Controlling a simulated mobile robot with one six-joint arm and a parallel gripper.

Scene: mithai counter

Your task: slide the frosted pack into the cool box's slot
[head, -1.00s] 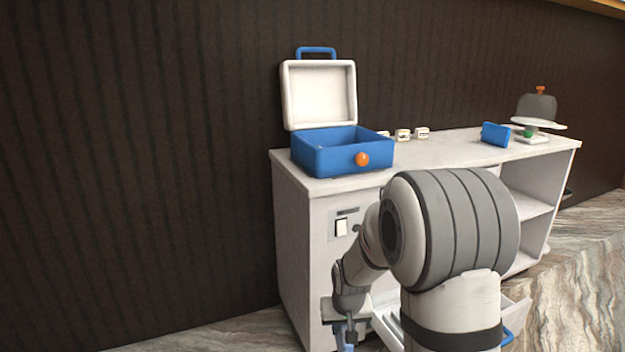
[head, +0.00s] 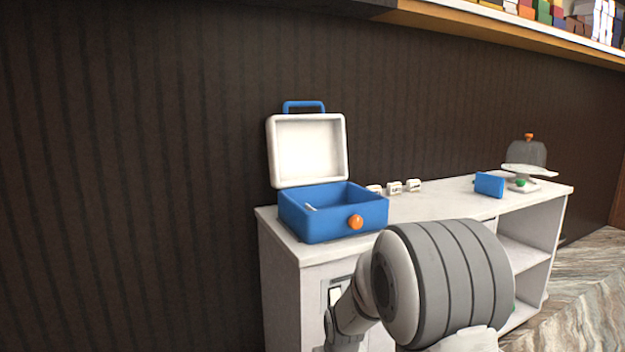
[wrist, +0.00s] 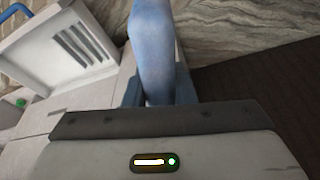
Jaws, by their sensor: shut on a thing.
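The blue cool box (head: 318,222) stands at the left end of the white counter with its white-lined lid (head: 309,150) raised. An orange knob (head: 355,222) is on its front. A small pale strip shows inside at the left; the slot itself is not clear. In the wrist view, my gripper (wrist: 160,92) is shut on the frosted pack (wrist: 152,45), a pale blue slab jutting out beyond the fingers. In the head view my gripper is below the frame and only part of my arm shows.
On the counter (head: 420,208) are small white blocks (head: 395,188), a blue block (head: 489,185) and a domed stand (head: 527,155). A laden shelf (head: 500,25) hangs above.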

